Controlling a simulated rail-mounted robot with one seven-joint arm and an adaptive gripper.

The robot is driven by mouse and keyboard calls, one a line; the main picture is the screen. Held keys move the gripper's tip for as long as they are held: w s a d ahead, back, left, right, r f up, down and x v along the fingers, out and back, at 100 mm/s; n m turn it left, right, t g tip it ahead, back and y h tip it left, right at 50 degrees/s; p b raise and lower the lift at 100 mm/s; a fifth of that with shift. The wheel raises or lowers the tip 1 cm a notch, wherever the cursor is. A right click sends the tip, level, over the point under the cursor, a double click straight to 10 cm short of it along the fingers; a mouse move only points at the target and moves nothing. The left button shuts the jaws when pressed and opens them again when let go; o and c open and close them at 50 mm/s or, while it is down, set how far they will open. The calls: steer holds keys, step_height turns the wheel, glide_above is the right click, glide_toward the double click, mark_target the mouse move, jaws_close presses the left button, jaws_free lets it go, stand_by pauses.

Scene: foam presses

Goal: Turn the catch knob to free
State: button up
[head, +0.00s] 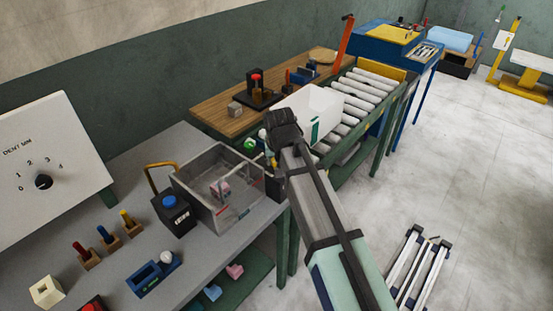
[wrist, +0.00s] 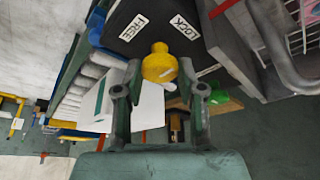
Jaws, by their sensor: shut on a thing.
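The yellow catch knob (wrist: 160,62) stands out from a dark panel (wrist: 150,12) in the wrist view. White labels read FREE (wrist: 134,27) on the left and LOCK (wrist: 184,27) on the right. A small pale bit shows at the knob's lower right; I cannot tell which label the knob points to. My gripper (wrist: 160,78) has one finger on each side of the knob and is shut on it. In the head view my gripper (head: 267,148) is at the right end of a clear-walled box (head: 205,170), and the knob is mostly hidden.
The grey bench (head: 150,158) carries a blue-button box (head: 174,215) and several small coloured pieces on the left. A roller conveyor (head: 370,88) with a white block (head: 312,106) lies beyond my gripper. The floor on the right is mostly clear.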

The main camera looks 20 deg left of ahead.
steer(key=shift+n, duration=0.4)
steer(key=n, duration=0.2)
steer(key=n+g+y, duration=0.1)
steer(key=shift+w+d+n+y, duration=0.1)
steer(key=shift+w+n+y, duration=0.05)
steer(key=shift+n+y, duration=0.2)
steer(key=n+g+b, duration=0.1)
steer(key=n, duration=0.3)
steer(key=shift+w+n+y, duration=0.1)
steer(key=shift+n+y, duration=0.15)
steer(key=shift+y, duration=0.1)
steer(key=n+g+b, duration=0.1)
steer(key=n, duration=0.1)
steer(key=n+g, duration=0.1)
steer(key=n, duration=0.2)
steer(key=shift+w+f+g+b, duration=0.1)
steer(key=shift+g+b, duration=0.2)
steer(key=shift+b, duration=0.05)
steer(key=shift+n+g+b, duration=0.45)
steer(key=shift+n+g, duration=0.25)
steer(key=shift+n, duration=1.2)
steer(key=o, duration=1.1)
